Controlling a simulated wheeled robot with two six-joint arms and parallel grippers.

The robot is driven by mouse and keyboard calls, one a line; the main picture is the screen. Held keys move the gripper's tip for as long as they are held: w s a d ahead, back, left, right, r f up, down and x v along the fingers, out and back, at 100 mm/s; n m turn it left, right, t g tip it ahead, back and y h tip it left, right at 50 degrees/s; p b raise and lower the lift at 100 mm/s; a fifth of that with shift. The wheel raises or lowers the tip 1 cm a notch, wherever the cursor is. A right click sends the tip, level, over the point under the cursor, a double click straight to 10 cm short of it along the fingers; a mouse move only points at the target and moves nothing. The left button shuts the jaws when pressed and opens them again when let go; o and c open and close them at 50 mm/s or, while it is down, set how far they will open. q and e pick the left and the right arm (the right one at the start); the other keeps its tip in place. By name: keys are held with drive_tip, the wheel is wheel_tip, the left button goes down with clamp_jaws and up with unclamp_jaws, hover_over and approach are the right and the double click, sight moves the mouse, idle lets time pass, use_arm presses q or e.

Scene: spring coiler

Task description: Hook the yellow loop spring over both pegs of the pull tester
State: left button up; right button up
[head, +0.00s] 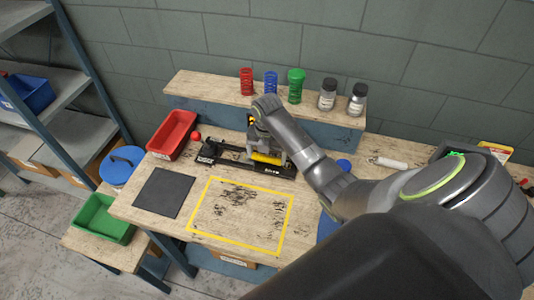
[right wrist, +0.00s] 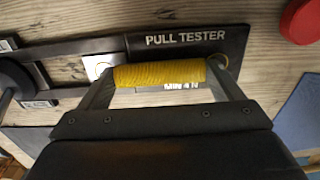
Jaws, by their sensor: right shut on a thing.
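The yellow loop spring (right wrist: 160,75) lies sideways between the two fingers of my right gripper (right wrist: 158,84) in the right wrist view. The fingers are shut on it at its two ends. In the head view the yellow spring (head: 266,158) shows below my right gripper (head: 268,150), at the right part of the black pull tester (head: 236,163). The wrist view shows the labelled plate of the pull tester (right wrist: 186,39) just behind the spring. A ring shape shows at the spring's right end. I cannot tell whether either loop is around a peg. My left gripper is not in view.
A raised shelf (head: 220,92) behind the tester carries red, blue and green springs and two jars. A dark mat (head: 163,192) and a clear yellow-outlined area (head: 238,232) lie in front.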

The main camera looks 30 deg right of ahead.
drive_tip(key=o, duration=0.8)
drive_tip(key=shift+w+r, duration=0.15)
drive_tip(key=shift+r, duration=0.2)
wheel_tip(320, 180, up, 5)
drive_tip(key=shift+r+b, duration=0.1)
drive_tip(key=shift+b, duration=0.35)
drive_tip(key=shift+r+p, duration=5.25)
drive_tip(key=shift+r, duration=0.55)
